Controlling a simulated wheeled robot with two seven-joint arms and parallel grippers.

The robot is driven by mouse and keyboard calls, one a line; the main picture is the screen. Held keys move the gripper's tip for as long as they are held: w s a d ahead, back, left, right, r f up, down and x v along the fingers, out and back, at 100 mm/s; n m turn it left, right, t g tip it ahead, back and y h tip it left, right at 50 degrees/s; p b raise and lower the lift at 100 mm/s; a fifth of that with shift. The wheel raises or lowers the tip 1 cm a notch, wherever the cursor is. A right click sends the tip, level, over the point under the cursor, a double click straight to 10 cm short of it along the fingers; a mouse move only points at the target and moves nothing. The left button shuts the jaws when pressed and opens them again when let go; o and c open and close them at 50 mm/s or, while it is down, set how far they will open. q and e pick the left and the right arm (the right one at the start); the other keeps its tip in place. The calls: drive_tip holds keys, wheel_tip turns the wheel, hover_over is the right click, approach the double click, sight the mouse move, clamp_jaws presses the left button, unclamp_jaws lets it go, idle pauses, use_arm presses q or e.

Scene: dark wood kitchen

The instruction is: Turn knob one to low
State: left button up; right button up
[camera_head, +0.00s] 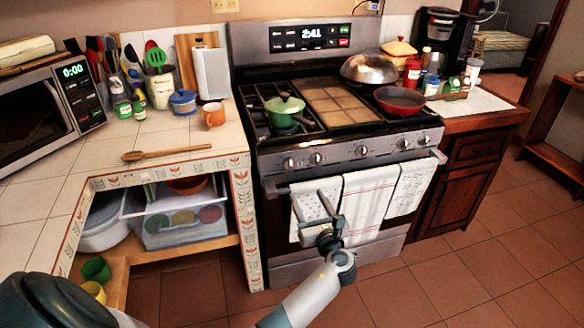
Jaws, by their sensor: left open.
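The stove (340,130) stands in the middle of the view, with a row of several round metal knobs along its front panel. The leftmost knob (289,163) is at the panel's left end, and another knob (316,158) is just right of it. The exact angle of their pointers is too small to tell. My left gripper (318,203) is in front of the oven door, below these two knobs and apart from them. It is open, against the hanging towels, with its wrist below. My right gripper is out of view.
Towels (362,208) hang from the oven handle near my left gripper. A green pot (285,112), a red pan (400,100) and a domed lid (368,69) sit on the stovetop. The tiled counter (190,165) is to the left, holding a wooden spoon (165,152).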

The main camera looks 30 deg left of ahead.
sight(291, 165)
use_arm(q)
drive_tip(key=shift+w+a, duration=0.1)
drive_tip(key=p+x, duration=0.1)
drive_tip(key=x, duration=1.4)
drive_tip(key=shift+w+a, duration=0.75)
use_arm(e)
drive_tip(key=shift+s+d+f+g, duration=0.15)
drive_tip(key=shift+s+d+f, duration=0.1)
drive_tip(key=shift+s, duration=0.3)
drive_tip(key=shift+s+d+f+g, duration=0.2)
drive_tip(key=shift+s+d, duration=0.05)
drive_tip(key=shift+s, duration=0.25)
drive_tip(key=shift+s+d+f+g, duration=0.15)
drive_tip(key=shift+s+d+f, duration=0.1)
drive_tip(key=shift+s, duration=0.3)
use_arm(q)
drive_tip(key=c, duration=1)
